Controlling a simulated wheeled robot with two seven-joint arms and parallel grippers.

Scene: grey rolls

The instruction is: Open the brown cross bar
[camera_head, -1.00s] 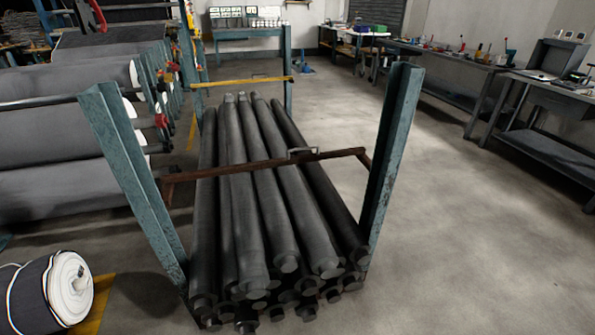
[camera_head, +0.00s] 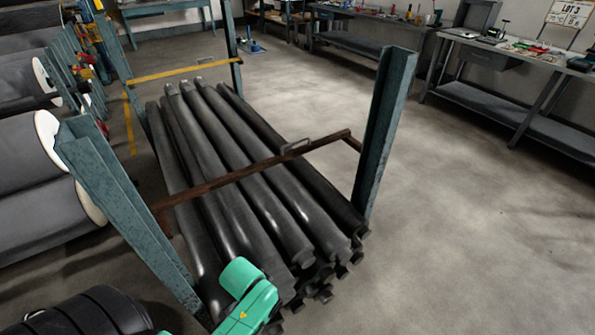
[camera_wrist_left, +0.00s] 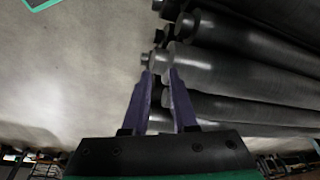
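The brown cross bar (camera_head: 235,178) runs over the dark rolls (camera_head: 228,205) in the head view, between the left front post (camera_head: 110,190) and the right front post (camera_head: 385,125) of the rack. A small metal handle (camera_head: 295,146) stands on the bar, right of its middle. In the left wrist view my left gripper (camera_wrist_left: 160,72) is open, its two purple fingers apart, with roll ends just beyond them. The bar cannot be made out there. A green part of my arm shows low in the head view and hides some roll ends. My right gripper is not in view.
A yellow bar (camera_head: 185,69) crosses the rack's far end. Workbenches (camera_head: 520,110) line the right and back walls. The floor (camera_head: 460,240) right of the rack is clear.

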